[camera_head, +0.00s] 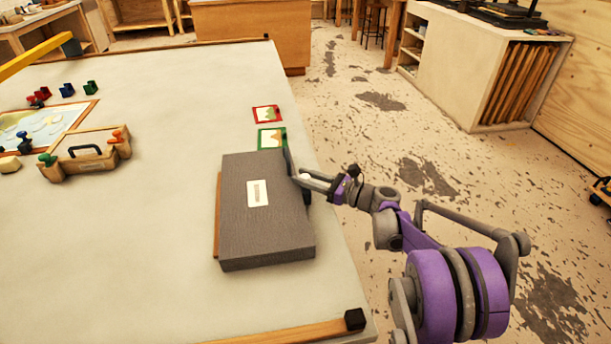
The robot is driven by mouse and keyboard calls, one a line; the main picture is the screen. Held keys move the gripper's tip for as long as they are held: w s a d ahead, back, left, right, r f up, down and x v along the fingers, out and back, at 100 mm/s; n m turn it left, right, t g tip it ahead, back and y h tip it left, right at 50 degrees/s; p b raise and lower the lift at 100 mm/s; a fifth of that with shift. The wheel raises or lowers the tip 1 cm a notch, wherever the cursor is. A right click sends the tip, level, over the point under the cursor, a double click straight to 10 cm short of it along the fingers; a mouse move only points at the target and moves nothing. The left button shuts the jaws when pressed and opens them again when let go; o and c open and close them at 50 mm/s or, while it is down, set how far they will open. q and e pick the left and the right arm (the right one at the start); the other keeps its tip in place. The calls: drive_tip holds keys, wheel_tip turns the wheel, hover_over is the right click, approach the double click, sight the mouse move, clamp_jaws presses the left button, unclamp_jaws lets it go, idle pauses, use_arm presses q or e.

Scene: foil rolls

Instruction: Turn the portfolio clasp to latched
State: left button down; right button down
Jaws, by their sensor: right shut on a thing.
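The portfolio (260,222) is a dark grey, box-like case with a pale label, lying flat near the table's right edge. My right gripper (291,172) reaches in from the right to the upper part of its right edge. It is shut on a small part there, which looks like the clasp. The fingers and wrist cover the clasp, so its turn position cannot be read. My left gripper is not in view.
The pale table (150,250) is clear left of the portfolio. A green-framed card (271,138) and a red-framed card (266,114) lie just beyond it. A wooden toolbox-like piece (92,165) and small coloured blocks (68,90) are at the left.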

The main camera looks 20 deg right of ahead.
sight(305, 176)
drive_tip(key=n+g+y+p, duration=0.1)
drive_tip(key=n+g+y, duration=0.3)
drive_tip(key=g+y, duration=0.1)
drive_tip(key=shift+w+n+g, duration=0.1)
drive_tip(key=shift+n+g, duration=0.2)
drive_tip(key=shift+n, duration=0.1)
drive_tip(key=n+g+y, duration=0.1)
drive_tip(key=n+g, duration=0.1)
drive_tip(key=g, duration=0.1)
drive_tip(key=n+g+y+p, duration=0.1)
drive_tip(key=n+g, duration=0.1)
drive_tip(key=g, duration=0.1)
drive_tip(key=shift+p, duration=0.3)
drive_tip(key=shift+n+g, duration=0.3)
drive_tip(key=shift+g, duration=0.2)
drive_tip(key=c, duration=0.6)
unclamp_jaws()
drive_tip(key=shift+o, duration=0.2)
drive_tip(key=shift+r, duration=0.1)
wheel_tip(305, 176, up, 10)
drive_tip(key=shift+f+p, duration=0.1)
drive_tip(key=shift+p, duration=0.65)
